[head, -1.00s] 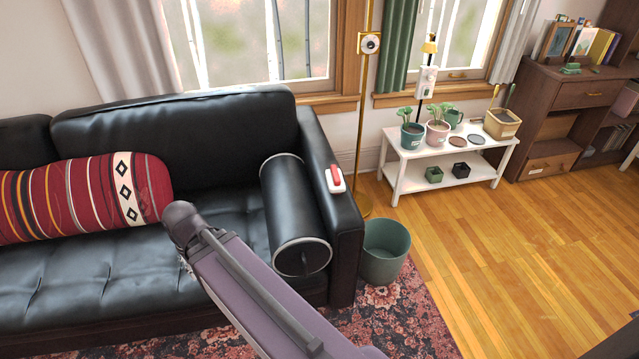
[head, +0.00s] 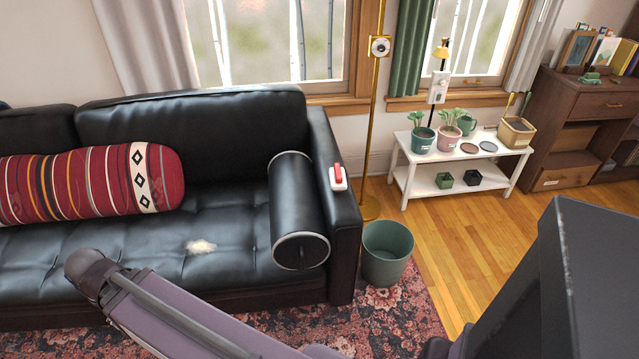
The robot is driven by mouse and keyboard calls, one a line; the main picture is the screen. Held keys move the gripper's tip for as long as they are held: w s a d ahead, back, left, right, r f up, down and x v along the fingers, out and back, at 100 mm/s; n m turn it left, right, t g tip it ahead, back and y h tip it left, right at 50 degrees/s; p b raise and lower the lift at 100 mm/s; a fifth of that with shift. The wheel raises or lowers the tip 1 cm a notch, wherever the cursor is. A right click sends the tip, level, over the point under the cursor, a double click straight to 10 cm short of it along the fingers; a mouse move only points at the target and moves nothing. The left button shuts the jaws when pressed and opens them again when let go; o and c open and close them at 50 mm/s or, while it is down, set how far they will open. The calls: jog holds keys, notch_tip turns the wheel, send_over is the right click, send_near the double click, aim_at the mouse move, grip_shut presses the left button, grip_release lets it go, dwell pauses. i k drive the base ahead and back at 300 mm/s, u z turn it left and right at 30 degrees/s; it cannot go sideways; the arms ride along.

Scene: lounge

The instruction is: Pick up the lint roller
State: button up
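My purple-grey arm link crosses the bottom of the view, below and left of the armrest, and does not cover the object. A large dark shape at the lower right seems to be part of my own body. My gripper's fingers do not show.
A green bin (head: 387,255) and a gold lamp pole (head: 371,120) stand right of the armrest. A white plant bench (head: 408,155) stands behind.

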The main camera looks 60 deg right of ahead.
aim_at(337, 176)
jog(key=z, duration=0.85)
jog(key=k, duration=0.1)
jog(key=u, duration=2.1)
jog(key=i, duration=0.4)
jog(key=z, duration=3.05)
jog(key=i, duration=0.15)
jog(key=u, duration=0.55)
